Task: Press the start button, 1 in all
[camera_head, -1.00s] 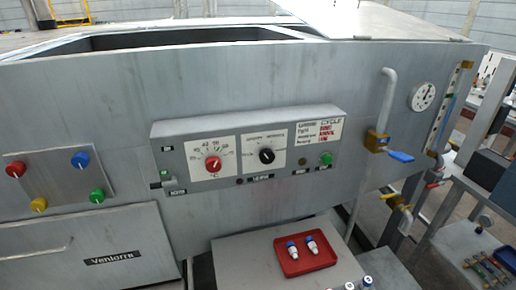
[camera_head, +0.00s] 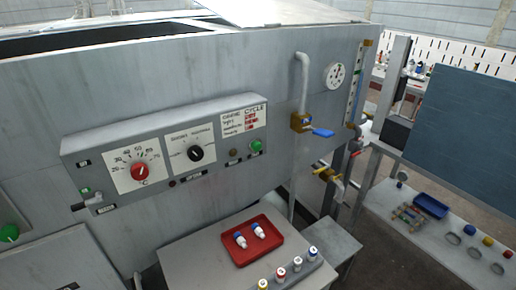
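A grey control panel (camera_head: 110,150) juts from the side of a large grey metal machine. A round green button (camera_head: 256,146) sits at the panel's right end, above a small dark label too small to read. Another green button (camera_head: 9,233) shows at the far left edge, on a separate plate. I cannot tell from the labels which one is the start button. The panel also has a red dial (camera_head: 139,171), a black dial (camera_head: 195,153) and a small green light or switch (camera_head: 86,191) at its left end. My gripper is not in view.
Below the panel stands a grey table (camera_head: 190,262) with a red tray (camera_head: 272,246) holding two small vials, and several capped vials in a rack. A blue-handled valve (camera_head: 322,132) and pipes stick out at right. Farther right is a bench (camera_head: 425,240) with a blue tray (camera_head: 431,206).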

